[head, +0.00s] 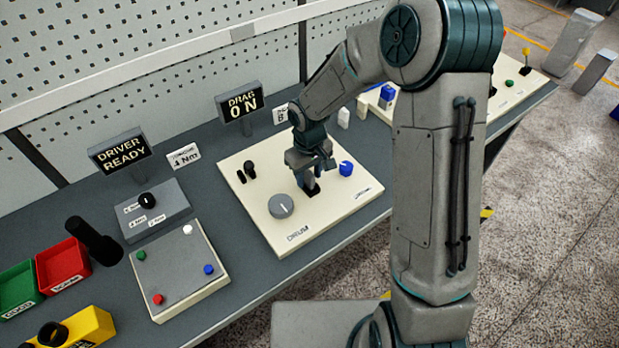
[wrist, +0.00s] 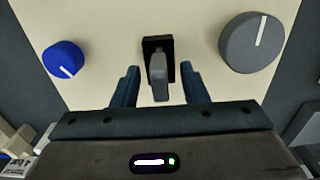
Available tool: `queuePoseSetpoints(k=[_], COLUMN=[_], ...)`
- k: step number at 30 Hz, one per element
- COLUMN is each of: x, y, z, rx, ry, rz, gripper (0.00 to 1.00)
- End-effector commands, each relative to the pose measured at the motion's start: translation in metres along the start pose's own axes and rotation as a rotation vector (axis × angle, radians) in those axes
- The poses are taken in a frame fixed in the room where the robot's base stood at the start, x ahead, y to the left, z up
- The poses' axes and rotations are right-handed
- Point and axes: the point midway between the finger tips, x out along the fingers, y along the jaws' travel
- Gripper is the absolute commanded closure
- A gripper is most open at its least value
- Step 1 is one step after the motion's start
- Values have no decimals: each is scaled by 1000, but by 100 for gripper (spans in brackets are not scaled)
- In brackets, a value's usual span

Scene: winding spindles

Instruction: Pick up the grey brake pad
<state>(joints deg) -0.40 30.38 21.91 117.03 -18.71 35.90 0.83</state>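A grey upright piece (wrist: 158,72) stands in a black slot (wrist: 159,45) on the cream drum panel (head: 262,225). I cannot tell whether it is the grey brake pad or a lever. My gripper (wrist: 160,82) is open, with one finger on each side of the piece and a visible gap on both sides. In the head view my gripper (head: 311,177) is low over the panel, between a blue knob (head: 346,168) and a large grey dial (head: 281,206), and hides most of the piece. No other grey pad can be made out.
Further left are a driver box (head: 152,213), a plate with coloured buttons (head: 179,272), and red (head: 62,266) and green (head: 17,288) bins.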

Motion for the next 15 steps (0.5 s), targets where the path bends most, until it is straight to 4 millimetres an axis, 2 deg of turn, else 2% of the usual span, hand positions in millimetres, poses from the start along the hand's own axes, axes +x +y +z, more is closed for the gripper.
queuePoseSetpoints(k=[6,7,11,15], x=[1,1,1,1], y=[0,0,0,0], z=[0,0,0,0], rx=[0,0,0,0], ry=[0,0,0,0], rz=[0,0,0,0], gripper=[60,63,99,100])
